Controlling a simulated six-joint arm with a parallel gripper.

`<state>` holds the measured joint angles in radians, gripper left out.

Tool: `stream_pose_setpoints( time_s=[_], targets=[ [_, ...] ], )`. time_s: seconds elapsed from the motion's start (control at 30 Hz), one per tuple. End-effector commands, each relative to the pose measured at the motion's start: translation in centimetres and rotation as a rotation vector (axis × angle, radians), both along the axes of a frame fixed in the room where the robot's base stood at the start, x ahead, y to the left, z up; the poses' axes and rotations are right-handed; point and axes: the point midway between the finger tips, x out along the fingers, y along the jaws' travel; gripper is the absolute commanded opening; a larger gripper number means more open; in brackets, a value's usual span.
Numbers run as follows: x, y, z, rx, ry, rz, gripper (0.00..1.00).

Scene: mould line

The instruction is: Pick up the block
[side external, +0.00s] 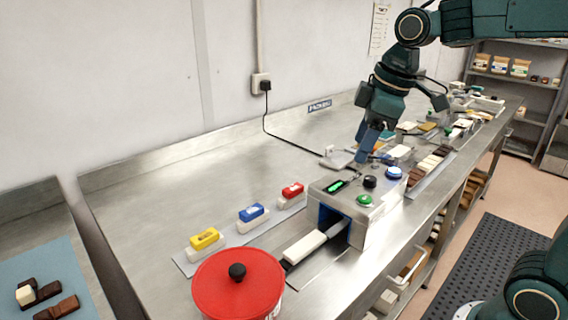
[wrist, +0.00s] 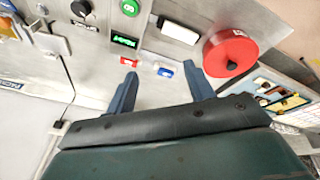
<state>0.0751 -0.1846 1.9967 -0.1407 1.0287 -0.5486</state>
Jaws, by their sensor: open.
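Several coloured blocks stand in a row, each on a white base: a yellow block (side external: 205,238), a blue block (side external: 251,212) and a red block (side external: 292,190). The wrist view shows the red block (wrist: 129,62) and blue block (wrist: 165,72) beyond my fingertips; the yellow one is partly hidden by a finger. A white block (side external: 304,246) lies at the mouth of the grey machine. My gripper (side external: 367,152) is open and empty, behind the machine and apart from the row. Its spread fingers also show in the wrist view (wrist: 158,78).
A red lidded pot (side external: 238,285) stands at the near end. A black cord (side external: 290,138) crosses the back. Bare steel lies behind the row.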

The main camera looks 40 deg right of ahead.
Motion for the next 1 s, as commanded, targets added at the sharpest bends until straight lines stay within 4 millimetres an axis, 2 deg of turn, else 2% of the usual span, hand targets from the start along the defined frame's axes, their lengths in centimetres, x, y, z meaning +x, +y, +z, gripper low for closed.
stream_pose_setpoints(
  time_s=[0.1, 0.47, 0.67, 1.0],
  targets=[
    [2.7, -0.3, -0.4, -0.018, 0.028, 0.089, 0.53],
    [10.3, -1.7, -2.8, -0.060, 0.097, 0.372, 0.53],
    [14.2, -2.8, -5.2, -0.074, 0.130, 0.531, 0.53],
    [19.9, -4.8, -10.6, -0.084, 0.176, 0.803, 0.53]
  ],
)
